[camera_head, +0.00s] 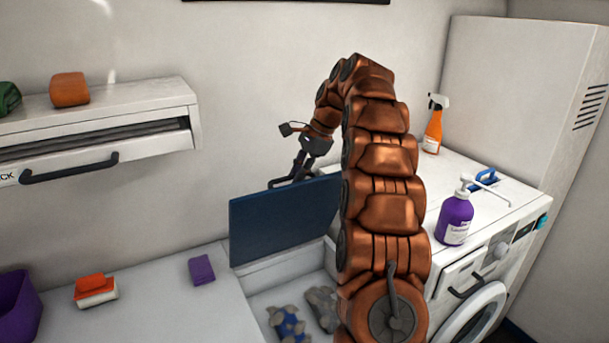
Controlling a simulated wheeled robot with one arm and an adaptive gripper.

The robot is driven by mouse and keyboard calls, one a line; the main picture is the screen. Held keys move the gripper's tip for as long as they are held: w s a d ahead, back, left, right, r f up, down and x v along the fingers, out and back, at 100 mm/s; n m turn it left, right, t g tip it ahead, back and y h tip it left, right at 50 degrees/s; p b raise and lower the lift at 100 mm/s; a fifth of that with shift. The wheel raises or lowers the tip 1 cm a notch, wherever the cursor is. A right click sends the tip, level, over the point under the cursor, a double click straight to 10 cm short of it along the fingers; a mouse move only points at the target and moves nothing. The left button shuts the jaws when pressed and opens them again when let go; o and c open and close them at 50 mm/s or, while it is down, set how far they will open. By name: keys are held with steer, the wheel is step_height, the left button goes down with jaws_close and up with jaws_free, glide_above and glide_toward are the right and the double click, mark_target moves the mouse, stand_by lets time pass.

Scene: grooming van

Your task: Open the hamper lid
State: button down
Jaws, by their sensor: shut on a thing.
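The hamper lid (275,220) is a dark blue panel. It stands raised, close to upright, over the white hamper (268,268). Inside the hamper lie a blue and grey cloth (288,322) and a grey cloth (323,305). My gripper (293,180) is at the lid's upper edge, shut on the lid. Its fingertips are partly hidden behind the lid. My copper arm hides the right part of the lid and of the hamper opening.
A purple block (201,270) and an orange-white sponge (95,290) lie left. A drawer unit (110,125) juts from the wall.

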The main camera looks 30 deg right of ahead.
steer(key=shift+f, duration=0.25)
steer(key=c, duration=1.4)
jaws_free()
steer(key=shift+w, duration=0.15)
steer(key=shift+c, duration=0.2)
steer(key=shift+o, duration=1.3)
steer(key=shift+r, duration=0.15)
